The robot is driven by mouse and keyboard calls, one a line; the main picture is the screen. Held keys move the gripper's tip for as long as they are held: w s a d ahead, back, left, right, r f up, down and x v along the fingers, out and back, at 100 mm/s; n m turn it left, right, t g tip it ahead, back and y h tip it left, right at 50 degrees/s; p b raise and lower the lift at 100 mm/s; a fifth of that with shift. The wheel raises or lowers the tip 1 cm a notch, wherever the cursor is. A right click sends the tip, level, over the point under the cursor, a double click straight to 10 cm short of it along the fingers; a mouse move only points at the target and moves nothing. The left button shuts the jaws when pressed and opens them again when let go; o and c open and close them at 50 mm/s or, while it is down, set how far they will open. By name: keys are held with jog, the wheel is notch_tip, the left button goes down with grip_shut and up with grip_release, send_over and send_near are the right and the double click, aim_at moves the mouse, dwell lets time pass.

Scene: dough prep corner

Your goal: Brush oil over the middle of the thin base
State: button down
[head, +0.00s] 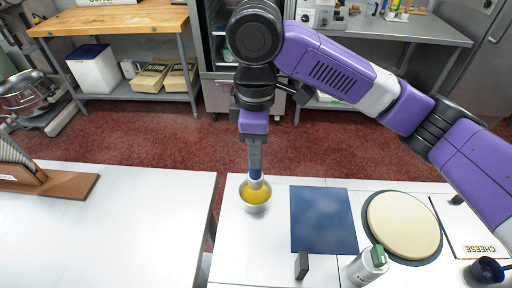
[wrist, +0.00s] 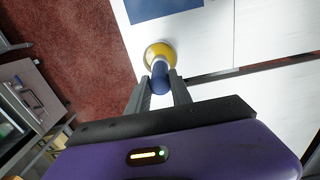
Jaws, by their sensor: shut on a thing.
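My gripper (head: 255,166) is shut on a brush with a blue handle (head: 256,175). The brush points down into a small metal bowl of yellow oil (head: 255,196); its lower end is hidden in the bowl. In the wrist view, the blue handle (wrist: 159,80) sits between the two fingers, with the yellow bowl (wrist: 160,50) just beyond. The thin base (head: 403,222), pale and round, lies on a dark round board (head: 375,198) at the right of the table.
A dark blue square mat (head: 323,220) lies between the bowl and the base. A white bottle with a green cap (head: 367,266) and a small dark block (head: 301,265) stand in front. A CHEESE board (head: 468,226) and a dark blue cup (head: 487,270) are at far right. The left table (head: 120,230) is mostly clear.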

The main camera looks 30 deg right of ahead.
jog(key=shift+f, duration=0.1)
dwell(0.6)
jog(key=shift+f, duration=0.85)
dwell(0.8)
jog(key=shift+f+b, duration=0.3)
jog(key=shift+f, duration=0.55)
jog(key=shift+f+p, duration=0.15)
jog(key=shift+p, duration=0.2)
dwell(0.5)
jog(key=shift+f, duration=0.45)
dwell(0.5)
